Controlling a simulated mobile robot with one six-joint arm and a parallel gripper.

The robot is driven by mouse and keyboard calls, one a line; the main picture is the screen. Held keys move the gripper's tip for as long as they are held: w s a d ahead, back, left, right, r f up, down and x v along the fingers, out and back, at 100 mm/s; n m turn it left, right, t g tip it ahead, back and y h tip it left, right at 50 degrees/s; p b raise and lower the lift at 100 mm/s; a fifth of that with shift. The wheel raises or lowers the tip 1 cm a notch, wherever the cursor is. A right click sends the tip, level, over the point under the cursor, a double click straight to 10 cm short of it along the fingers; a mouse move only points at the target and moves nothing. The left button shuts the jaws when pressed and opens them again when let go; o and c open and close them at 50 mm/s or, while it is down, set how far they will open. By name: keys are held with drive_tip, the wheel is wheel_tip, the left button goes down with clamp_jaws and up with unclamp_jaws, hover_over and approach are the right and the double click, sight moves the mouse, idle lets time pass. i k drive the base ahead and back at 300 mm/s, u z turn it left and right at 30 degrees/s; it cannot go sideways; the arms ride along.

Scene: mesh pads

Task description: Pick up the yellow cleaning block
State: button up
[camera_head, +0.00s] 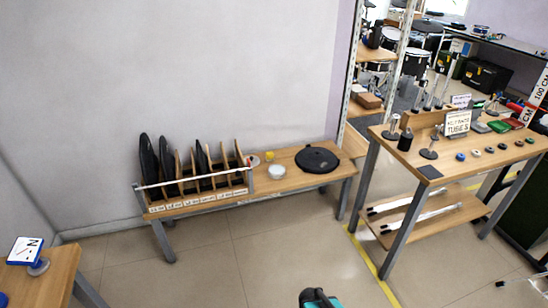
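A small yellow block (269,157) sits on the low wooden bench (294,180) against the wall. It is behind a round white dish (276,171) and left of a large black round pad (317,159). The block is small in the picture, so its details cannot be made out. My gripper is not recognisable in view. Only a black and teal part shows at the bottom edge, far in front of the bench.
A wooden rack (197,193) with several upright black pads fills the bench's left side. A taller table (465,155) with small discs and stands is on the right. Another table corner (38,275) is at lower left. The tiled floor (240,260) before the bench is clear.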

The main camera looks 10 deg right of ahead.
sight(269, 156)
drive_tip(key=u, duration=0.1)
drive_tip(key=i, duration=0.9)
drive_tip(key=z, duration=0.1)
